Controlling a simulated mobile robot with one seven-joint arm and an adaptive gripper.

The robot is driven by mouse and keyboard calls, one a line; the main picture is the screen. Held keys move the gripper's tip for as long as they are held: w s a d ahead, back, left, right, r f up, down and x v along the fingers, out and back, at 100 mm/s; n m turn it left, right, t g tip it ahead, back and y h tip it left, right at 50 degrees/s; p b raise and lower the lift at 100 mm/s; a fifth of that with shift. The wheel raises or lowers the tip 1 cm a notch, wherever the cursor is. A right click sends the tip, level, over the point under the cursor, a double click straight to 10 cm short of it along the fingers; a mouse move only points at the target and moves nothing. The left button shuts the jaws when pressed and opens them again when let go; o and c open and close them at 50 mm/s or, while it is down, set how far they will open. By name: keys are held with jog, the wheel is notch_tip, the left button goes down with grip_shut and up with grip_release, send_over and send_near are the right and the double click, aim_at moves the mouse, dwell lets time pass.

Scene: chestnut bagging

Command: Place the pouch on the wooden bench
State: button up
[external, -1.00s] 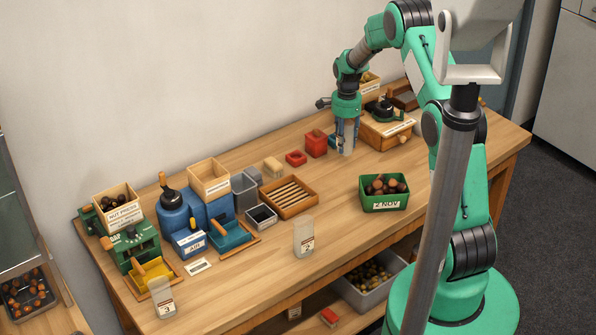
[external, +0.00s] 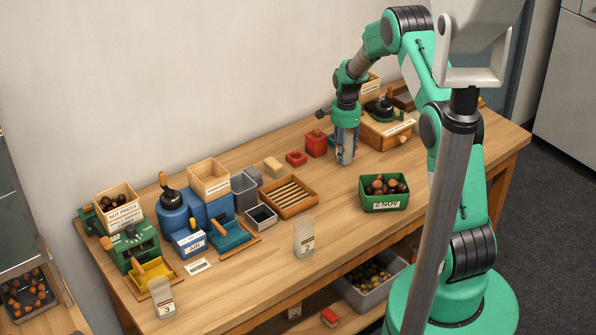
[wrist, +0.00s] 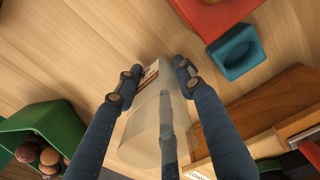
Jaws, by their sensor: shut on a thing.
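A clear pouch with a printed label (wrist: 142,130) stands between the two dark blue fingers of my gripper (wrist: 156,77) in the wrist view. In the external view my gripper (external: 346,137) points straight down over the back right of the wooden bench (external: 330,205), shut on the pouch (external: 346,158). The pouch hangs upright with its lower end at or just above the bench top; I cannot tell if it touches. Two other labelled pouches stand upright on the bench, one near the middle front (external: 304,238) and one at the front left (external: 162,298).
A green crate of chestnuts (external: 384,205) stands to the front right. A red box (external: 316,145) is just left of my gripper, and a wooden machine (external: 388,128) is to its right. A small teal dish (wrist: 236,52) shows in the wrist view. Bare bench lies in front.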

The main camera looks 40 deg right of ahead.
jog(key=o, duration=1.2)
jog(key=shift+c, duration=0.2)
jog(key=shift+r, duration=0.15)
notch_tip(320, 180, up, 12)
jog(key=shift+p, duration=0.8)
